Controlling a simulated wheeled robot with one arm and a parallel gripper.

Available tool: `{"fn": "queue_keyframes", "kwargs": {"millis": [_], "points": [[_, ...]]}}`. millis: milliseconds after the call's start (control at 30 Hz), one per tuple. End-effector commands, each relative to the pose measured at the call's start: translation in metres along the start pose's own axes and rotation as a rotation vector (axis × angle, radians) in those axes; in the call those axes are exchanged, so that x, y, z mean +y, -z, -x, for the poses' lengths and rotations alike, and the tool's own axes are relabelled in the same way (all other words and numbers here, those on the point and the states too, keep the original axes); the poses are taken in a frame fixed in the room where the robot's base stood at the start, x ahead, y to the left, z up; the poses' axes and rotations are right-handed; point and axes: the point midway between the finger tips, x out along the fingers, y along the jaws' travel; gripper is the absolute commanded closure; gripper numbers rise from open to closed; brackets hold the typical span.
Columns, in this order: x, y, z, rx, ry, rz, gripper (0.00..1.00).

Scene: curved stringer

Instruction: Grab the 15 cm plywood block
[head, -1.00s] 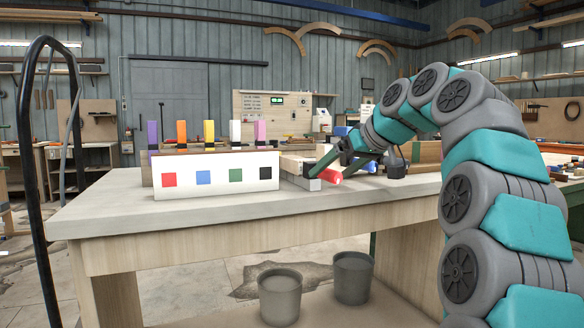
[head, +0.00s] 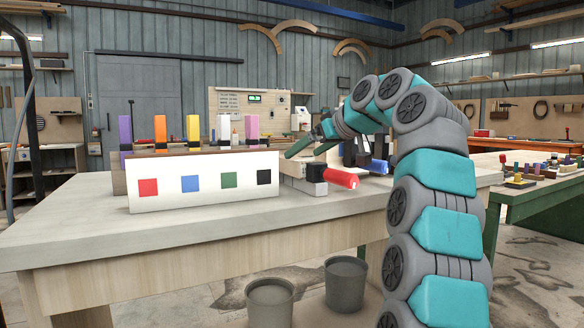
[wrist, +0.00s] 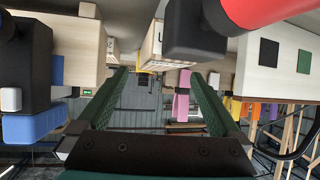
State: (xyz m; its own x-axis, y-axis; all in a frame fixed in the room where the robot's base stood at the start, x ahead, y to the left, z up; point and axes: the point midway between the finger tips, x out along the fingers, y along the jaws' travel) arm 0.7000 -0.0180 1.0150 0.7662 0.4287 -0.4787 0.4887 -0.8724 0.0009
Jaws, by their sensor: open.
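My gripper (head: 302,149) is open above the bench top, behind the red-handled clamp, with nothing seen between its fingers. In the wrist view, where the scene appears upside down, its two green fingers (wrist: 158,82) stand wide apart. A pale plywood piece (wrist: 153,47) with dark marks lies ahead between the fingertips, apart from them. A larger pale wood block (wrist: 78,45) is at the left, beside a dark clamp. In the head view, pale wood (head: 294,168) shows under the gripper, partly hidden by the board. I cannot tell which piece is the 15 cm block.
A white board (head: 204,181) with coloured squares stands left of the gripper, with coloured upright pegs (head: 193,127) behind it. Clamps with a red handle (head: 341,177) and a blue handle (head: 376,166) stand close to the gripper. The bench's front (head: 120,224) is clear.

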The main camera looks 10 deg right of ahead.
Motion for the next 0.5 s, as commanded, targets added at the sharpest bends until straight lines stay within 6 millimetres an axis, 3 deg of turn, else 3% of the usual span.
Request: {"fn": "queue_keyframes", "kwargs": {"millis": [333, 500], "points": [[0.003, 0.001, -0.042, -0.002, 0.0, -0.002, 0.0], [0.002, 0.002, -0.05, -0.001, 0.0, -0.001, 0.0]]}}
